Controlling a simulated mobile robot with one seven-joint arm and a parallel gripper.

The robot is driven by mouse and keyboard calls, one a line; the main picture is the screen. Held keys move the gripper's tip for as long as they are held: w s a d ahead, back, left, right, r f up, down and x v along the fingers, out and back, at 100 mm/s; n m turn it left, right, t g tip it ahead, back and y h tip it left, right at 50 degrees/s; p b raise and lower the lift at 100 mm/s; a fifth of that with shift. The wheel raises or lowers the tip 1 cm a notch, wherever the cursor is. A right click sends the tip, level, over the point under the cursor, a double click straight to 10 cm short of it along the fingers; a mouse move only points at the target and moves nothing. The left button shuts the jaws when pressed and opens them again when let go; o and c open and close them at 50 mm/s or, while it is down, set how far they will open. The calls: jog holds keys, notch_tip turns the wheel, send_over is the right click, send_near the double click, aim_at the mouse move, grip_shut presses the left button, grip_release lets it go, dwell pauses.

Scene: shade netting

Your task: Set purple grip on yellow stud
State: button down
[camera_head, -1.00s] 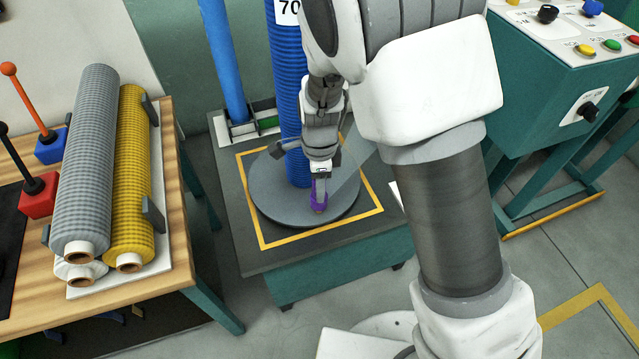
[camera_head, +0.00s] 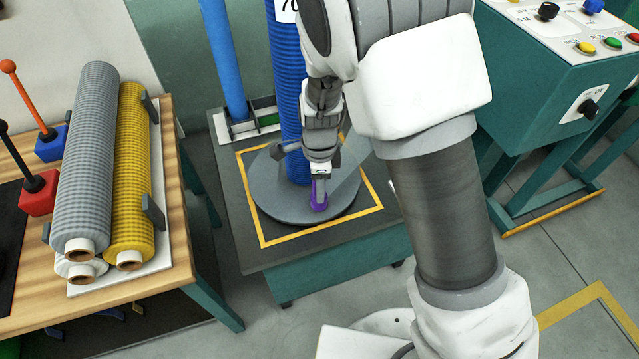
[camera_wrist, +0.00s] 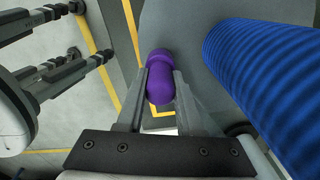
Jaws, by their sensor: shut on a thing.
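My gripper (camera_head: 320,181) is shut on the purple grip (camera_head: 319,198), with its fingers pointing down over the round grey plate in the head view. In the wrist view the purple grip (camera_wrist: 160,84), rounded with a narrower neck, sits between the two fingertips (camera_wrist: 161,78). The grip appears to be above the plate; I cannot tell the gap. I cannot make out a yellow stud in either view.
A blue roll (camera_head: 285,70) stands upright on the round grey plate (camera_head: 277,204), close beside my gripper. A wooden table (camera_head: 176,255) with grey and yellow rolls is at left. A teal control console (camera_head: 545,95) is at right.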

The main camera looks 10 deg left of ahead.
jog(key=shift+f, duration=0.55)
dwell(0.5)
jog(key=shift+f+b, duration=0.35)
jog(key=shift+f, duration=0.15)
jog(key=shift+f, duration=0.15)
jog(key=shift+c, duration=2.4)
grip_release()
notch_tip(320, 180, up, 18)
jog(key=p, duration=0.5)
jog(key=shift+f, duration=0.25)
